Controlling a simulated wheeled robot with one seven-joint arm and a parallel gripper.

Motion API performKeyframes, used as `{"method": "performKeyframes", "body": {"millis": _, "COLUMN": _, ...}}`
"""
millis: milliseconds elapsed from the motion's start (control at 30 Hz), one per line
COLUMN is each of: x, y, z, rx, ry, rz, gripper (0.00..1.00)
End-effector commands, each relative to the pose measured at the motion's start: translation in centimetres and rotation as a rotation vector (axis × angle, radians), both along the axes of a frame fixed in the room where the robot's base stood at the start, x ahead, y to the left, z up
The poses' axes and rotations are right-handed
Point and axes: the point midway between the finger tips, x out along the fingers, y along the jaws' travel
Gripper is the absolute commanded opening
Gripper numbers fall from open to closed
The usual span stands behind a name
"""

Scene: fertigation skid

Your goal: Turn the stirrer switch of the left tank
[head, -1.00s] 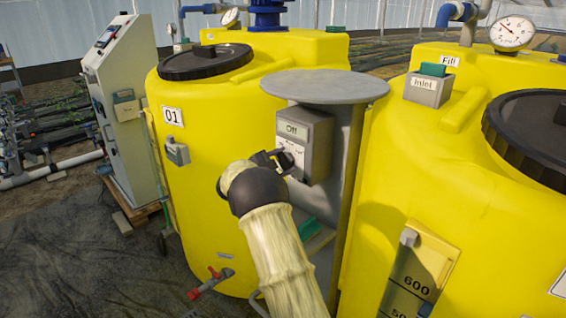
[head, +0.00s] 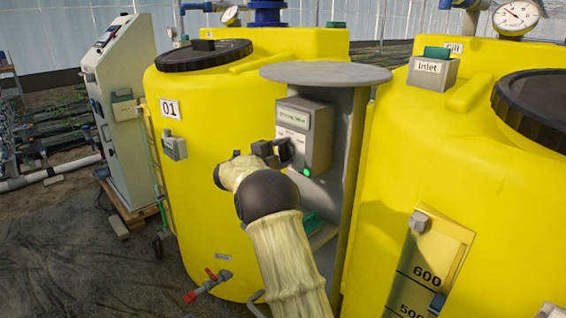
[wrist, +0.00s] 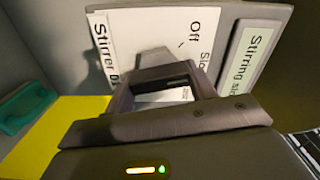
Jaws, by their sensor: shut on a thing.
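The left yellow tank (head: 205,210) carries the label 01. The grey stirrer control box (head: 319,138) is mounted on a grey stand to its right. In the wrist view its white plate (wrist: 122,30) reads "Stirrer" and shows an "Off" mark, and its pale green display (wrist: 256,52) reads "Stirring sl", the rest cut off. My gripper (head: 284,152) is at the box front, shut on the grey switch knob (wrist: 154,60). The fingers hide most of the knob, so its exact pointing is unclear.
A round grey canopy (head: 325,73) overhangs the box closely. The right yellow tank (head: 420,170) stands close beside the stand. A red-handled valve (head: 205,286) sticks out low on the left tank. A grey cabinet (head: 120,110) stands at the far left.

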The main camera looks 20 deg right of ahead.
Motion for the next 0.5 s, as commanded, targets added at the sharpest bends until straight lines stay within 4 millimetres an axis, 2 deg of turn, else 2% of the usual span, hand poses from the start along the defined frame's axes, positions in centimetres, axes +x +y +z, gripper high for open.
{"method": "performKeyframes", "body": {"millis": 33, "x": -0.03, "y": 0.03, "z": -0.67, "rx": 0.013, "ry": -0.031, "rz": 0.000, "gripper": 0.33}}
{"method": "performKeyframes", "body": {"millis": 300, "x": -0.03, "y": 0.04, "z": -0.55, "rx": 0.061, "ry": -0.159, "rz": -0.001, "gripper": 0.33}}
{"method": "performKeyframes", "body": {"millis": 500, "x": -0.03, "y": 0.04, "z": -0.43, "rx": 0.072, "ry": -0.192, "rz": -0.002, "gripper": 0.33}}
